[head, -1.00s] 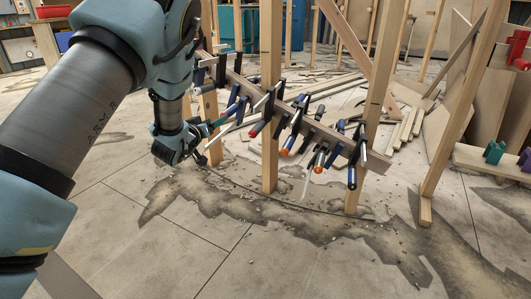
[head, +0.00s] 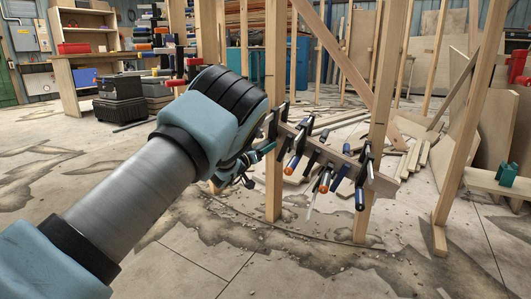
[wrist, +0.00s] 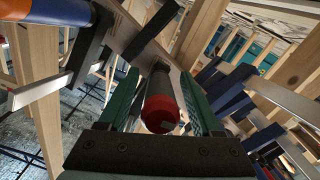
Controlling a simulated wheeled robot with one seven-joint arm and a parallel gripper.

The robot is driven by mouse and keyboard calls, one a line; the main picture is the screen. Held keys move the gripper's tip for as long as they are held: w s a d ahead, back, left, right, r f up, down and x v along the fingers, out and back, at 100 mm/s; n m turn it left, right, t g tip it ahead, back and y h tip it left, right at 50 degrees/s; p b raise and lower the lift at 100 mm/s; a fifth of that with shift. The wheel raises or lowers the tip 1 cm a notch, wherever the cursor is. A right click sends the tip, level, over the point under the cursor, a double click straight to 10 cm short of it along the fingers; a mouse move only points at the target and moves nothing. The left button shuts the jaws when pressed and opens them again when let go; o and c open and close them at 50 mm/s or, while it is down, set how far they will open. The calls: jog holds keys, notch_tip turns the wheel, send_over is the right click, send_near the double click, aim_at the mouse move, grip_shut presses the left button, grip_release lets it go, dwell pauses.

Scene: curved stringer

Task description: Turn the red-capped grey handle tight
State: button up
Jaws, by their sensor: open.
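In the wrist view, the red-capped grey handle (wrist: 161,106) lies between the two green fingers of my gripper (wrist: 160,95), its red end toward the camera. The fingers are open, with a gap showing on the left; on the right the finger is close to the handle, and I cannot tell if it touches. The handle's far end meets dark clamp parts at the wooden stringer (wrist: 150,50). In the head view my gripper (head: 258,155) is at the stringer's left end, and my arm hides that handle.
Other clamps with blue and orange handles (head: 325,180) crowd the stringer to the right. In the wrist view, a blue and orange handle (wrist: 45,18) is close on the left and blue clamp parts (wrist: 225,85) on the right. Upright posts (head: 275,110) stand close by.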

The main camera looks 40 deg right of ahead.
jog(key=shift+w+d, duration=0.1)
jog(key=shift+d, duration=0.5)
grip_shut()
